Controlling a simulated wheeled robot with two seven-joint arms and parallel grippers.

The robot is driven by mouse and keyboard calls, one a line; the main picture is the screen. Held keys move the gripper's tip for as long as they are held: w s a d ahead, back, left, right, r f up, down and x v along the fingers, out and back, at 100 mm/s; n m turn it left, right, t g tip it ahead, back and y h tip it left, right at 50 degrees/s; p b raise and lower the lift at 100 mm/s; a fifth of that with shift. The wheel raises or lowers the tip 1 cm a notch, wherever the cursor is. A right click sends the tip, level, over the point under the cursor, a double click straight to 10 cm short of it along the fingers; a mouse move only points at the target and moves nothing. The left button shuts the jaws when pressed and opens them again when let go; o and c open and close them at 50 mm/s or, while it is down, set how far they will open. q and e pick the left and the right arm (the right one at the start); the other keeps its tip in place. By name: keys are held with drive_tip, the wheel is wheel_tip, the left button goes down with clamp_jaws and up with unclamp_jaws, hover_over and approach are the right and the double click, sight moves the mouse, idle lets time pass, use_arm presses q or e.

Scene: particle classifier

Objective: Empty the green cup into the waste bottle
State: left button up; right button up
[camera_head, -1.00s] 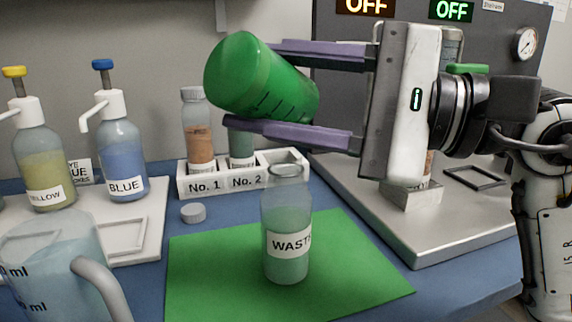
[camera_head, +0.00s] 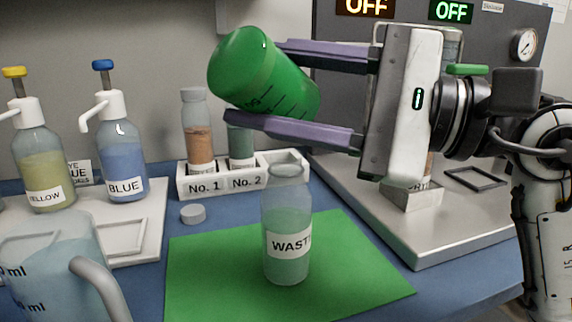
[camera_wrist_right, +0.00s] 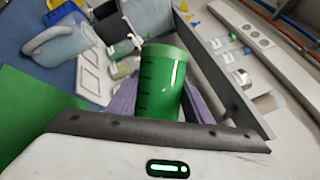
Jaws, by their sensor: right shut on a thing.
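The green cup (camera_head: 265,75) is translucent with dark graduation marks. My right gripper (camera_head: 256,84) is shut on it, with one purple finger above and one below. The cup is held tilted in the air, its long axis sloping from upper left to lower right. It also shows between the fingers in the right wrist view (camera_wrist_right: 160,85). The waste bottle (camera_head: 287,215) stands upright and uncapped on the green mat, with pale greenish liquid inside. The cup is above the bottle's height, apart from it. My left gripper is not in view.
The green mat (camera_head: 215,285) lies on the blue table. A loose cap (camera_head: 193,213) lies left of the bottle. A rack (camera_head: 190,188) with two vials stands behind. Blue (camera_head: 122,160) and yellow (camera_head: 42,170) pump bottles and a jug (camera_head: 50,270) are at left. A metal-topped device (camera_head: 450,225) is at right.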

drive_tip(key=shift+w+d+r+m+t, duration=0.1)
drive_tip(key=shift+w+d+m+t, duration=0.2)
drive_tip(key=shift+m, duration=0.7)
idle(1.2)
idle(0.7)
